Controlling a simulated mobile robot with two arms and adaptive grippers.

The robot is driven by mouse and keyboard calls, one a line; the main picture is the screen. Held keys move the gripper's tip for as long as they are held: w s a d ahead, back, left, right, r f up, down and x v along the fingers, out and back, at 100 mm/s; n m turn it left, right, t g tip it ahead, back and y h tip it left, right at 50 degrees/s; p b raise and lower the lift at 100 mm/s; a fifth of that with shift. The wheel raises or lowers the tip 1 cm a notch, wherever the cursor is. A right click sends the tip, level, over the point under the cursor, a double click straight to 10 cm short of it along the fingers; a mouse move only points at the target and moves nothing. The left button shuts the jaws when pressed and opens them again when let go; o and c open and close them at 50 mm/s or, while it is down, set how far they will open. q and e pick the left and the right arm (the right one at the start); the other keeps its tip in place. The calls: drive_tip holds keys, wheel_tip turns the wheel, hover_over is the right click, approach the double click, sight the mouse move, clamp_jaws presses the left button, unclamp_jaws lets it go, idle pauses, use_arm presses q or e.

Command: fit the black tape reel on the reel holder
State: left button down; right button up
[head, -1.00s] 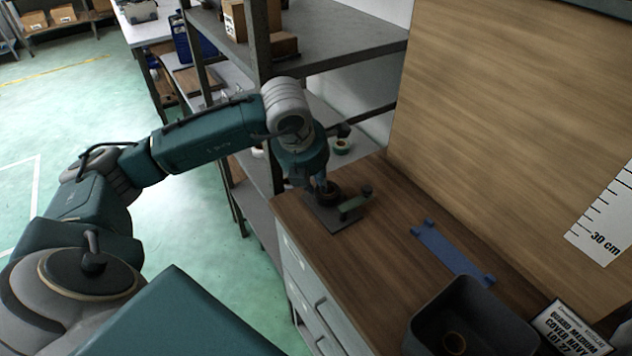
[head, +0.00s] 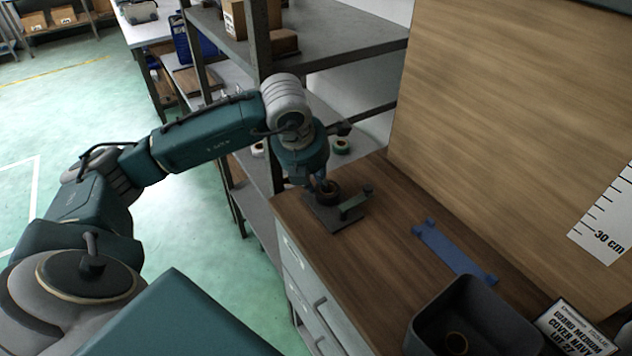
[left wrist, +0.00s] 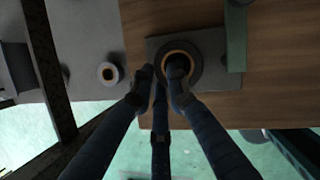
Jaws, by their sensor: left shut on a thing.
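The black tape reel (left wrist: 202,62), a dark ring with an orange-brown core, is at the holder's dark base plate in the left wrist view. My left gripper (left wrist: 160,80) is shut on its near side, one fingertip in the core opening and another outside the rim. In the head view the gripper (head: 326,188) points down at the reel. The reel holder (head: 336,220) is a dark plate with a green arm, near the bench's left edge. The reel looks flat over the plate. Whether it touches the plate or sits around a spindle is hidden. My right gripper is not visible.
A blue bracket (head: 450,250) lies on the wooden bench. A dark bin (head: 480,302) with a brown ring inside stands at the near right, beside a label card (head: 578,330). Metal shelving (head: 350,48) rises behind my left arm. A green-sided roll (head: 341,147) sits on a shelf.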

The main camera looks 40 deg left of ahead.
use_arm(q)
drive_tip(key=shift+r, duration=0.2)
idle(0.4)
drive_tip(key=shift+r+p, duration=0.45)
drive_tip(key=shift+r, duration=0.15)
drive_tip(key=shift+b, duration=0.3)
idle(0.7)
drive_tip(key=shift+f+b, duration=0.85)
drive_tip(key=shift+r, duration=0.35)
drive_tip(key=shift+r+p, duration=0.5)
idle(1.0)
